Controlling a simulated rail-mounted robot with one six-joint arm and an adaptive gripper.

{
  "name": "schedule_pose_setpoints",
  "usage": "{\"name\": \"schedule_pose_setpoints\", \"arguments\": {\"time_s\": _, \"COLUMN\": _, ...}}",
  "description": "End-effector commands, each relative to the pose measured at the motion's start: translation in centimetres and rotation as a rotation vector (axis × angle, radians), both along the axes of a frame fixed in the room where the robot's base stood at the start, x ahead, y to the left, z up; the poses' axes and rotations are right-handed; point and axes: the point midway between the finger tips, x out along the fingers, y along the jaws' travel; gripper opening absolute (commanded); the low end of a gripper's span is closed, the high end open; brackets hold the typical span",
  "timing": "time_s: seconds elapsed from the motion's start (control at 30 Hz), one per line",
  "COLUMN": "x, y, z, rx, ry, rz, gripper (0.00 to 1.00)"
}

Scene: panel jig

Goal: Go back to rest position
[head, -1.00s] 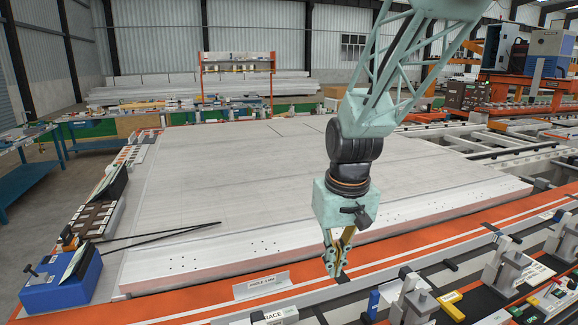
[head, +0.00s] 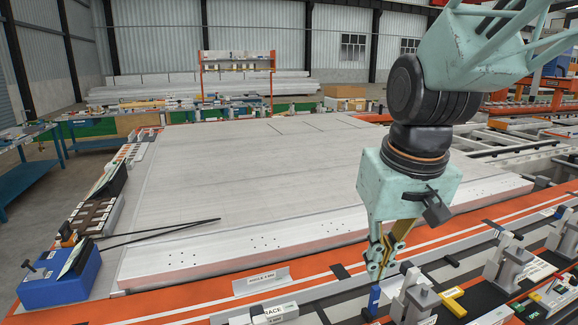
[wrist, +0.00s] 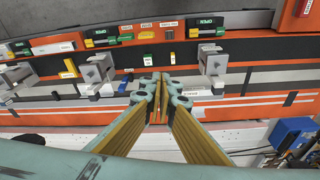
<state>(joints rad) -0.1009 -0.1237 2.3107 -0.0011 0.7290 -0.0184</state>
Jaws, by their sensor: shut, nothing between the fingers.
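My gripper (head: 384,270) is shut and empty. In the head view it points down over the front rail, just above or beside a small blue block (head: 374,298); I cannot tell whether they touch. In the wrist view the fingertips of my gripper (wrist: 160,85) meet above the orange and dark rail strips. The large pale panel (head: 230,180) lies flat behind it, with its near edge along the orange rail.
Grey clamp brackets (head: 412,298) stand on the front rail close to the gripper. A labelled angle piece (head: 262,281) lies on the orange strip. A blue box (head: 62,283) sits at the panel's left corner. The space above the panel is clear.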

Motion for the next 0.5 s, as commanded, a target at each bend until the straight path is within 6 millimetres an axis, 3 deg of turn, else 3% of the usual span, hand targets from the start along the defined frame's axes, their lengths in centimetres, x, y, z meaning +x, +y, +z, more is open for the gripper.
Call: {"name": "schedule_pose_setpoints", "arguments": {"time_s": 0.5, "x": -7.7, "y": -2.2, "z": 2.0, "rx": 0.006, "ry": -0.046, "rz": -0.045, "gripper": 0.00}}
